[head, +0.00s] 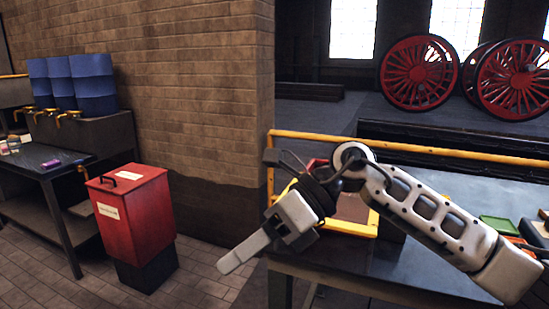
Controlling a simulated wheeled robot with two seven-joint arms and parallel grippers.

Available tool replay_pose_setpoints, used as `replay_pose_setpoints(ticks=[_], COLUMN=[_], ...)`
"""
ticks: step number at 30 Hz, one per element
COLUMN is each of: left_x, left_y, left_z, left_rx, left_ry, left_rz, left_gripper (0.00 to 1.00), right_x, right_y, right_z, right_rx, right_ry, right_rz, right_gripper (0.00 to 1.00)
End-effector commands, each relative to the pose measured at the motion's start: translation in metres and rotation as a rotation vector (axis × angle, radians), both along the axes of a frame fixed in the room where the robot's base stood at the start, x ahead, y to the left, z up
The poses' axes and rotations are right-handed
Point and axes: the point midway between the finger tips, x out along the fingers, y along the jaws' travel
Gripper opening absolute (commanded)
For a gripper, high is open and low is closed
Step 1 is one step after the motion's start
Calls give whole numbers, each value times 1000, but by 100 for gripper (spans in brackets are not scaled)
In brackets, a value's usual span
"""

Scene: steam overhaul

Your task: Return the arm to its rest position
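My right arm (430,212) comes in from the right edge and reaches across the workbench, bent at a round white joint. My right gripper (232,263) points down and to the left, in front of the bench's left end. Its pale finger shows from the side as a single bar, so I cannot tell whether it is open or shut. I see nothing held at its tip. My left gripper is not in view.
A workbench (400,262) with a yellow rail (430,148) stands under my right arm, holding a yellow-edged tray (358,228) and a green item (500,226). A red bin (135,212) stands left, near a table (40,160) and blue drums (95,85). Floor between is clear.

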Motion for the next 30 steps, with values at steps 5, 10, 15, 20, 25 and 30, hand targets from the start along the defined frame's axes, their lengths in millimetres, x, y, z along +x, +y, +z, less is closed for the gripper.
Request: replay_pose_setpoints(ticks=[5, 10, 15, 20, 25, 30], left_x=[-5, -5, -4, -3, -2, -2], left_y=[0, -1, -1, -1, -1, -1], left_z=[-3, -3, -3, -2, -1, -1], left_rx=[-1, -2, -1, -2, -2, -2], left_ry=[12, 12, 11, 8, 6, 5], left_rz=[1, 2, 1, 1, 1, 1], left_gripper=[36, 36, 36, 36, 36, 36], right_x=[-24, -1, 31, 25, -27, -87], right_y=[34, 14, -39, -101, -150, -177], right_z=[7, 2, -59, -161, -261, -321], right_rx=[463, 814, 1067, 1201, 1229, -1032], right_ry=[468, 949, 1450, 1902, 2274, -2160], right_rz=[-164, -440, -814, -1226, -1629, 1661], right_gripper=[34, 34, 34, 34, 34, 34])
